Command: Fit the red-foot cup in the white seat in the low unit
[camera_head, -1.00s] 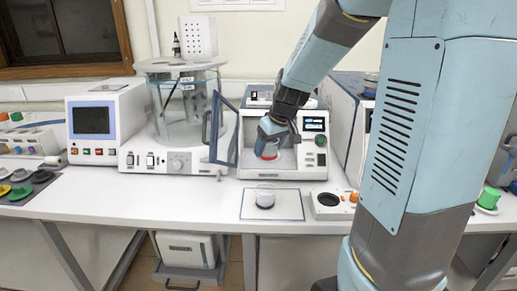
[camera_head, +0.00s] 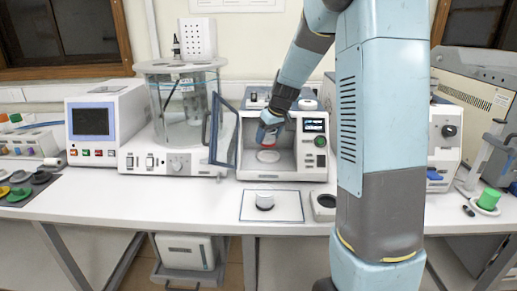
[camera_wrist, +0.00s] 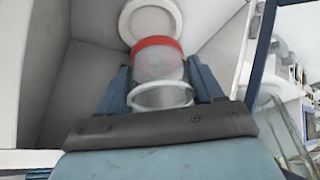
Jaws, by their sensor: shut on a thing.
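The red-foot cup (camera_wrist: 160,68) is a clear, cloudy cup with a red band at its foot. In the wrist view it sits between the two fingers of my gripper (camera_wrist: 160,88), with its open rim towards the camera. My gripper (camera_head: 268,136) is shut on it, inside the open white unit (camera_head: 318,164). The white seat (camera_head: 268,156) is a round disc low in the unit, just below the gripper in the head view. In the wrist view the seat (camera_wrist: 128,24) lies beyond the red foot, which partly overlaps it. The seat looks empty.
The unit's blue-framed door (camera_head: 226,132) stands open on the left. A glass bath (camera_head: 165,105) is to the left. The unit's side walls are close around the gripper.

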